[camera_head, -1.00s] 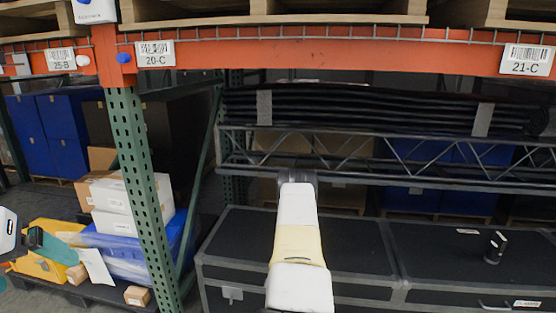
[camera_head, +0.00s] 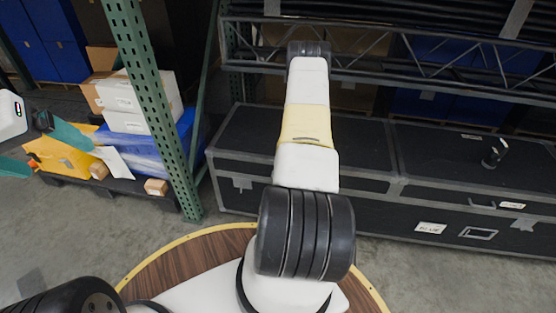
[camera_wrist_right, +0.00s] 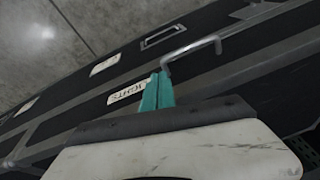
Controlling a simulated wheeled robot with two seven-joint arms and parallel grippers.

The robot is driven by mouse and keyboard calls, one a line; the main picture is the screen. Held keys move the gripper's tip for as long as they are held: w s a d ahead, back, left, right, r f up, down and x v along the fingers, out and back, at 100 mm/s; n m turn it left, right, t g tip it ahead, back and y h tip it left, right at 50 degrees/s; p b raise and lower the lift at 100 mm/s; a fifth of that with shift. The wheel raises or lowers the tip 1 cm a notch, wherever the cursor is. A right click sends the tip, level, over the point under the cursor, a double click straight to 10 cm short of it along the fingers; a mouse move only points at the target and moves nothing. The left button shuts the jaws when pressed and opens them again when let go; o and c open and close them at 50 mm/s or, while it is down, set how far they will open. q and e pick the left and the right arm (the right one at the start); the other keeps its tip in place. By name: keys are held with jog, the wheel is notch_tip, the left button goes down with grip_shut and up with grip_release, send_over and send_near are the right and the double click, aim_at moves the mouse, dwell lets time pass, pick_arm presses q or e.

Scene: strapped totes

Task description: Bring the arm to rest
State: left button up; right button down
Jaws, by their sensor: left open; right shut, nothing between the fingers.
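My left gripper (camera_head: 60,155) is at the left edge of the head view. Its teal fingers are spread apart with nothing seen between them. My right arm (camera_head: 306,120), white with a yellow band, reaches forward up the middle of the head view. Its gripper is hidden there. In the right wrist view my right gripper (camera_wrist_right: 157,92) has its teal fingers together and holds nothing. Behind the fingers are a black case and its metal handle (camera_wrist_right: 192,52); I cannot tell whether they touch.
Long black cases (camera_head: 440,165) stand under a metal truss (camera_head: 400,65) ahead. A green rack post (camera_head: 150,105) stands left of my right arm. Behind my left gripper, white boxes (camera_head: 140,100) and a yellow package (camera_head: 60,155) sit on a low pallet. Grey floor (camera_head: 95,225) is bare in front.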

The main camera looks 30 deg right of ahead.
jog(key=s+a+r, duration=0.2)
jog(key=s+a, duration=0.3)
jog(key=s, duration=0.2)
jog(key=w+a+r+n+t+y, duration=0.15)
jog(key=w+a+r, duration=0.3)
jog(key=r, duration=0.85)
jog(key=w+a+r+n+t, duration=0.1)
jog(key=w+a+r+n, duration=0.15)
jog(key=a+r, duration=0.7)
jog(key=s+a+r+n, duration=0.1)
jog(key=s+a+r, duration=0.2)
jog(key=r, duration=0.7)
jog(key=s+a+r+n, duration=0.2)
jog(key=a+r, duration=0.2)
jog(key=r, duration=0.6)
jog(key=s+a+r+n, duration=0.1)
jog(key=s+a+r, duration=0.2)
jog(key=s, duration=0.3)
jog(key=s+a+r+n+t+y, duration=0.1)
jog(key=s+a+r, duration=0.1)
jog(key=s+r, duration=0.2)
jog(key=s+a+r+n+y, duration=0.1)
jog(key=s+a+r, duration=0.2)
jog(key=s, duration=0.6)
jog(key=shift+s+a+r+n, duration=0.2)
jog(key=shift+a+r+n, duration=0.1)
jog(key=shift+n, duration=0.1)
